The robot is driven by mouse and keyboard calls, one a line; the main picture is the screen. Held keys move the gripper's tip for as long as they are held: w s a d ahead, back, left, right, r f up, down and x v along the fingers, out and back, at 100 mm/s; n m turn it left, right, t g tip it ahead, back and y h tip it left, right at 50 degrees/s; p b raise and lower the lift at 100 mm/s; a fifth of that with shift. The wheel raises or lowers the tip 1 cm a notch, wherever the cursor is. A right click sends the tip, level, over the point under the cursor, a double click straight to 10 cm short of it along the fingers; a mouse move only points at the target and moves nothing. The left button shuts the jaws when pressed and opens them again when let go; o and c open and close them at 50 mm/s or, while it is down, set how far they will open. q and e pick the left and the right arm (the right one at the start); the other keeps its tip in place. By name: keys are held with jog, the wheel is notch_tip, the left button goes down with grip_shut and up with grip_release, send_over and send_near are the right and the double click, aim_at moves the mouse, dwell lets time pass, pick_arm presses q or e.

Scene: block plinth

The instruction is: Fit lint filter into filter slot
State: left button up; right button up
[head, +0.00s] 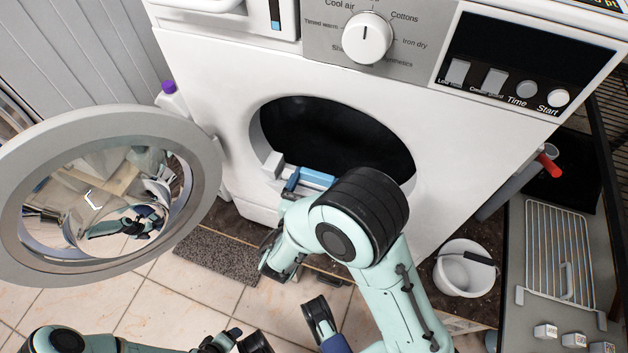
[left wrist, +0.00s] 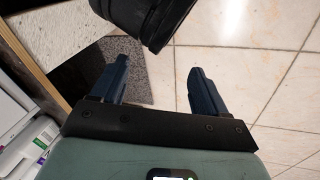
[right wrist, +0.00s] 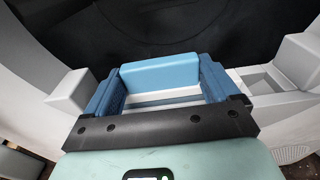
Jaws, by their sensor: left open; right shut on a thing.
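The lint filter (right wrist: 160,72) has a blue handle bar and a pale frame below it. It also shows in the head view (head: 317,178) at the dryer's lower opening rim. My right gripper (right wrist: 160,66) is shut on it, one finger at each end. A pale recess (right wrist: 258,82) lies on the rim right of the gripper, between light-grey blocks, and looks like part of the filter slot. The gripper and filter hide the rest, so I cannot tell whether the filter is in it. My left gripper (left wrist: 157,66) is open and empty above the floor.
The white dryer's round door (head: 110,262) stands open at the left. The dark drum (head: 330,130) lies behind the filter. A grey mat (head: 215,255) lies on the tiles. A white bucket (head: 462,270) and a rack (head: 560,250) stand at the right.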

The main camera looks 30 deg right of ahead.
pick_arm(q)
jog(key=shift+w+a+f+t+b, duration=0.15)
jog(key=shift+w+a+f+b, duration=0.15)
jog(key=shift+w, duration=0.2)
jog(key=shift+w+a+f+t+b, duration=0.2)
jog(key=shift+w+f+b, duration=0.1)
jog(key=shift+w, duration=0.15)
pick_arm(e)
jog(key=shift+f, duration=1)
pick_arm(q)
jog(key=shift+r+p, duration=0.7)
jog(key=shift+r, duration=0.15)
pick_arm(e)
jog(key=shift+r, duration=0.2)
jog(key=shift+f, duration=0.2)
dwell(0.5)
jog(key=o, duration=0.8)
pick_arm(q)
jog(key=shift+g, duration=0.75)
jog(key=s, duration=0.1)
jog(key=s+d+r+p, duration=0.1)
jog(key=s, duration=0.1)
jog(key=s+d, duration=0.1)
jog(key=s, duration=0.1)
jog(key=shift+d+r+p, duration=0.25)
jog(key=shift+r+p, duration=0.1)
pick_arm(e)
jog(key=v, duration=1.3)
jog(key=shift+s+a, duration=0.1)
jog(key=shift+a, duration=0.15)
